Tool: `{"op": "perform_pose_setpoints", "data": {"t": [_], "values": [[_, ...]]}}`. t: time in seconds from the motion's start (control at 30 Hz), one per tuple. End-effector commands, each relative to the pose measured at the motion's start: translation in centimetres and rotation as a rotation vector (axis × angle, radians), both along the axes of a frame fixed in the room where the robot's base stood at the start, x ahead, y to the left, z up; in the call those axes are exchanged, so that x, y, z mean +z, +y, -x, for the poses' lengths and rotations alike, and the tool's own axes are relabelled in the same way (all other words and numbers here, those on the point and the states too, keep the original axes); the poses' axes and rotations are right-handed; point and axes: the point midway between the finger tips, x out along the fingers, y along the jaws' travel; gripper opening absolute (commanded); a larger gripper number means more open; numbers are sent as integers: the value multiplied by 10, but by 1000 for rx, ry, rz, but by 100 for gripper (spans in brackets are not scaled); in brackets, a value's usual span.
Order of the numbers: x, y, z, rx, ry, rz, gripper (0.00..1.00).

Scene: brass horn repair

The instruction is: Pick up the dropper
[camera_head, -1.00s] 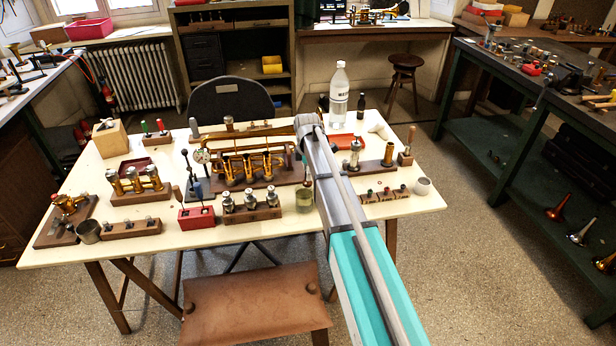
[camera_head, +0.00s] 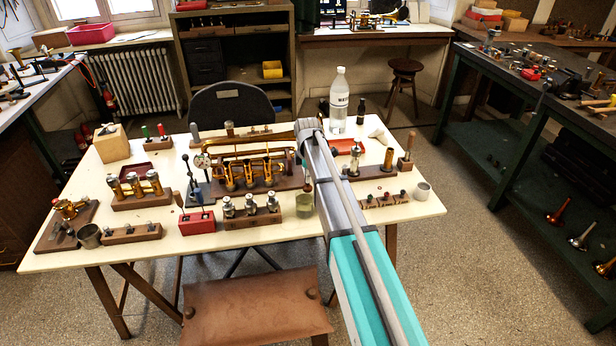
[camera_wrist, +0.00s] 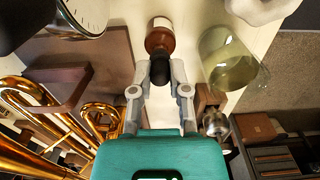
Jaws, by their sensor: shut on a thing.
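The dropper (camera_wrist: 159,70) shows in the wrist view as a black rubber bulb, in line with a brown bottle (camera_wrist: 160,40) that has a white label. My gripper (camera_wrist: 160,76) is shut on the bulb, with one grey finger on each side. I cannot tell whether the dropper still sits in the bottle's neck.
A glass jar of yellowish liquid (camera_wrist: 228,58) stands close on the right; it also shows in the head view (camera_head: 304,204). Brass tubing (camera_wrist: 35,115) lies close on the left. A tall clear bottle (camera_head: 338,100) and a small dark bottle (camera_head: 361,110) stand farther back. The cream tabletop (camera_head: 400,212) is crowded.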

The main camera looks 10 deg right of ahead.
Motion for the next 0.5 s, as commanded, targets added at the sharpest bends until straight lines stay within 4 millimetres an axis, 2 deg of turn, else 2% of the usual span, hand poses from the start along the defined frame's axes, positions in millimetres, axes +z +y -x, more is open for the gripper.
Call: {"op": "perform_pose_setpoints", "data": {"t": [0.5], "values": [[49,0,0,0,0,0,2]]}}
